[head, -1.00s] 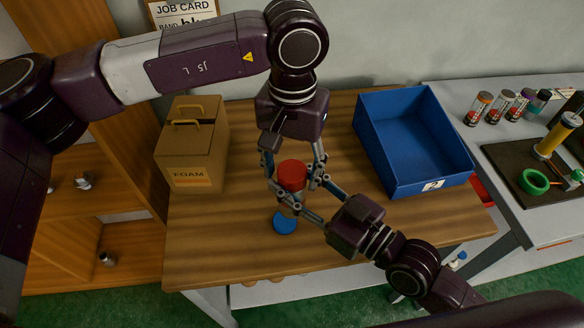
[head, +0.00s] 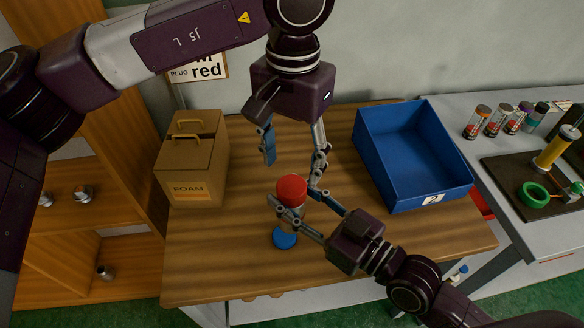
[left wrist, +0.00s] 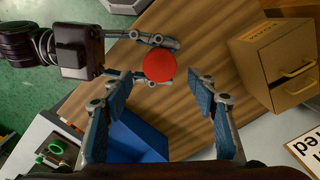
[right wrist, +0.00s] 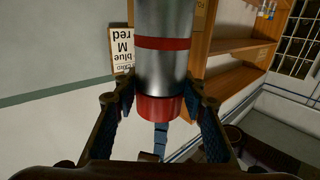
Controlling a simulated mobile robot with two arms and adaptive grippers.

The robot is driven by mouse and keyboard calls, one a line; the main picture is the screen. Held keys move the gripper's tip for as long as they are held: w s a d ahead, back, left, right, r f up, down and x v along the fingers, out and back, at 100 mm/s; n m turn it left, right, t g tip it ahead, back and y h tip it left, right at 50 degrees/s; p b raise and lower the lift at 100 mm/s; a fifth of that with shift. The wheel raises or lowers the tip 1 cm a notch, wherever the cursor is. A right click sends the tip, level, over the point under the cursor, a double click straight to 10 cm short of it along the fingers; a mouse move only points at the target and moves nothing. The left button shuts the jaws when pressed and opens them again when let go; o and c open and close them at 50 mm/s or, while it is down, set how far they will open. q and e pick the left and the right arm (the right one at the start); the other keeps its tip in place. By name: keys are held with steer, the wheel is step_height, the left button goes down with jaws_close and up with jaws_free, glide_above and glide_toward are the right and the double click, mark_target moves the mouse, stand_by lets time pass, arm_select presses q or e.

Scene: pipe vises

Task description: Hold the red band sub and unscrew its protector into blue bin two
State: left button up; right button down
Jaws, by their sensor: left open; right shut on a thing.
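The red band sub (head: 296,218) stands about upright over the wooden bench, a silver cylinder with a red cap on top and a blue round piece (head: 285,238) at its lower end. Its red band (right wrist: 163,43) shows in the right wrist view. The red protector (head: 291,188) sits on the sub's top end. My right gripper (head: 290,207) is shut on the sub just below the protector. My left gripper (head: 293,165) is open and empty, above the protector and apart from it. Blue bin two (head: 433,199) stands to the right; its visible inside is empty.
A cardboard foam box (head: 190,170) with handles stands at the left of the bench (head: 225,250). A job card (head: 207,68) hangs behind. On the right, a grey table holds several small capped cylinders (head: 498,120) and a green ring (head: 533,194). The front left of the bench is clear.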

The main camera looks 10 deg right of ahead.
mark_target(292, 185)
arm_select(q)
steer(key=shift+r+m, duration=0.35)
steer(key=shift+m, duration=0.25)
step_height(292, 185, down, 8)
steer(key=shift+r, duration=0.2)
steer(key=shift+c, duration=0.2)
steer(key=c, duration=1.2)
steer(key=shift+n, duration=1.7)
steer(key=shift+a, duration=0.1)
steer(key=o, duration=1.3)
